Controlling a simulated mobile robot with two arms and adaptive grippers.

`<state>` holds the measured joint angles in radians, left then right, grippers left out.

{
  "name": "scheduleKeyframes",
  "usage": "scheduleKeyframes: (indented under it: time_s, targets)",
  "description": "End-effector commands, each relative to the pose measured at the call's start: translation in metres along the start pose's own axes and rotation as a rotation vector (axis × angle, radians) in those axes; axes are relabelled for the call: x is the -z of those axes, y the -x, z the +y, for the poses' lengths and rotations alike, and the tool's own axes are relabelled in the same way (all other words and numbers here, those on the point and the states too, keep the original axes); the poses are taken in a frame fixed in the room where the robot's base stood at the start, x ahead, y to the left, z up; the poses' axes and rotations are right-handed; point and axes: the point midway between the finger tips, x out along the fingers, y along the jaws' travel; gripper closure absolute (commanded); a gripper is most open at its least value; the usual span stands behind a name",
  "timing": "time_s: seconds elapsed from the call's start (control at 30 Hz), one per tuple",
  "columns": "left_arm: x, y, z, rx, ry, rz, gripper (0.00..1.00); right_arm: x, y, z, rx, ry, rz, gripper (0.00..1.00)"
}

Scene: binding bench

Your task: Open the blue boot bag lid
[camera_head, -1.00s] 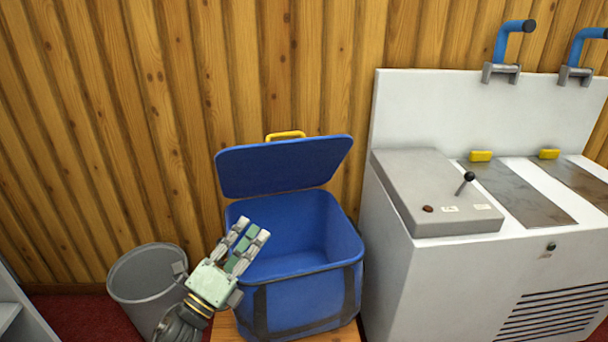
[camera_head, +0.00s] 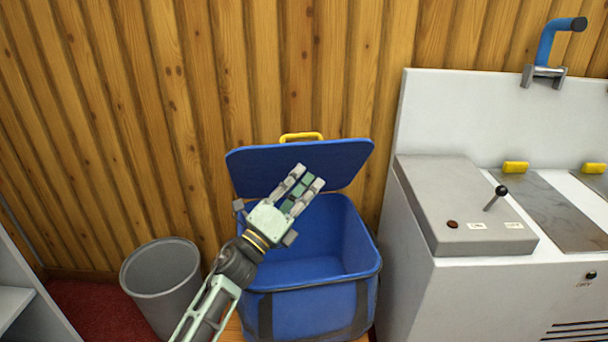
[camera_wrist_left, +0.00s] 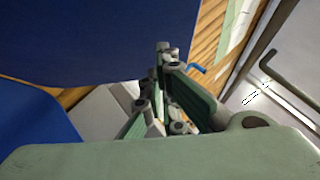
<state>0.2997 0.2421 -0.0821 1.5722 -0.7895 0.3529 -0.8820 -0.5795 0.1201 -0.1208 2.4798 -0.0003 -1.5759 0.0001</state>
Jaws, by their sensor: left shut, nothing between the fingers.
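The blue boot bag (camera_head: 310,310) stands on a wooden surface against the wall, with its empty inside showing. Its blue lid (camera_head: 340,158) is raised and leans back near the wall, with a yellow handle (camera_head: 301,137) at its top edge. My left gripper (camera_head: 308,179) is shut and empty, in front of the lid's lower part and above the bag's opening. I cannot tell whether it touches the lid. In the left wrist view the lid (camera_wrist_left: 80,40) fills the upper left, beside the shut fingers. My right gripper is not in view.
A grey bin (camera_head: 165,285) stands on the red floor to the left of the bag. A white machine (camera_head: 410,290) with a lever (camera_head: 497,197) stands close on the right. A pale shelf unit (camera_head: 25,290) is at the far left.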

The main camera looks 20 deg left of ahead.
Motion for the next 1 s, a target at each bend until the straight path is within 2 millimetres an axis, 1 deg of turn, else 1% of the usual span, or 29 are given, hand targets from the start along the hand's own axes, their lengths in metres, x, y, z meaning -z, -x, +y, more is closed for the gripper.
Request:
scheduleKeyframes:
  time_s: [0.1,0.2,0.67,0.87,1.0]
  targets:
    - [-0.009,-0.009,0.000,0.000,0.000,0.001,1.00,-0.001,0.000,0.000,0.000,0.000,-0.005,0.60]
    - [-0.012,-0.013,0.000,0.000,0.001,0.001,1.00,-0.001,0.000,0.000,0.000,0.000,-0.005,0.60]
    - [-0.014,-0.014,0.000,-0.001,0.003,0.001,1.00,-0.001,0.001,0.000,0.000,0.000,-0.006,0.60]
    - [-0.018,-0.018,-0.003,-0.011,0.013,0.001,1.00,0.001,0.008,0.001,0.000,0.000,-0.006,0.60]
    - [-0.023,-0.023,-0.004,-0.027,0.026,0.003,1.00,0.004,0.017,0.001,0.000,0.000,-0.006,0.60]
